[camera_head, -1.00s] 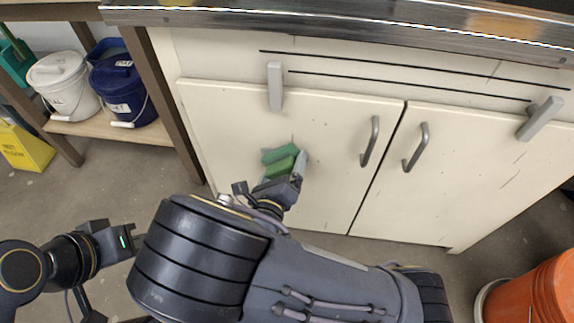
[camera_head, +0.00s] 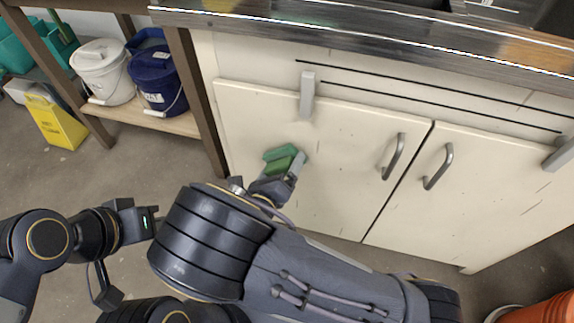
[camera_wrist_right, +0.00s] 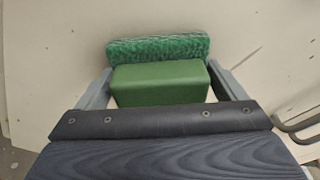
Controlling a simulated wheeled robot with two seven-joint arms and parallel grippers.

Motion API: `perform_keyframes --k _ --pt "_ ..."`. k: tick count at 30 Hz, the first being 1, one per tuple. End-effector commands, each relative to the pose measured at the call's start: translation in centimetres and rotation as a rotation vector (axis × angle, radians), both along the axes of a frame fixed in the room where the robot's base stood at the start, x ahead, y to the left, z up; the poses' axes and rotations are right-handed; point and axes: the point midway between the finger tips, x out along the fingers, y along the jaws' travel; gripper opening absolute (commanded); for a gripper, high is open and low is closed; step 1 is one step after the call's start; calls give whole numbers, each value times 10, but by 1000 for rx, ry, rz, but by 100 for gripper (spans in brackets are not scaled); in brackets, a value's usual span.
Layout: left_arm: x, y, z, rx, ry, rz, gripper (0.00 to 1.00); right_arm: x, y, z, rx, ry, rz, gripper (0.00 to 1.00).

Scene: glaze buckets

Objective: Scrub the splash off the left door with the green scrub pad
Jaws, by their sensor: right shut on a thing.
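The green scrub pad (camera_head: 282,155) has a solid green block and a rough, darker green face. It is at the left door (camera_head: 340,180), left of the door's middle; in the right wrist view its rough face (camera_wrist_right: 158,48) looks against or very close to the cream surface. My right gripper (camera_head: 285,168) is shut on the block, one grey finger on each side (camera_wrist_right: 163,88). I make out no splash on the bare door; the pad and my arm hide part of it. My left gripper (camera_head: 145,222) is empty at lower left, away from the door; its jaw opening is unclear.
A door handle (camera_head: 393,157) sticks out right of the pad, and a grey catch (camera_head: 307,94) is above it. The metal counter edge (camera_head: 380,38) overhangs the doors. A shelf with white (camera_head: 102,72) and blue (camera_head: 157,80) buckets stands left. An orange bucket (camera_head: 545,312) is lower right.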

Motion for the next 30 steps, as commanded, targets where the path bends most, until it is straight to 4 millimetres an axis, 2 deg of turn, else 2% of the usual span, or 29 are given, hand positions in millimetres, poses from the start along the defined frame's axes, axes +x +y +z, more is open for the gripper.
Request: perform_keyframes --k 8,24,30 --pt "0 0 1 0 0 0 0 -3 1 0 -1 0 0 72" --pt "0 0 12 0 0 0 0 -52 17 0 0 1 2 72" --pt "0 0 13 0 0 0 0 -58 18 0 -1 1 -1 72"
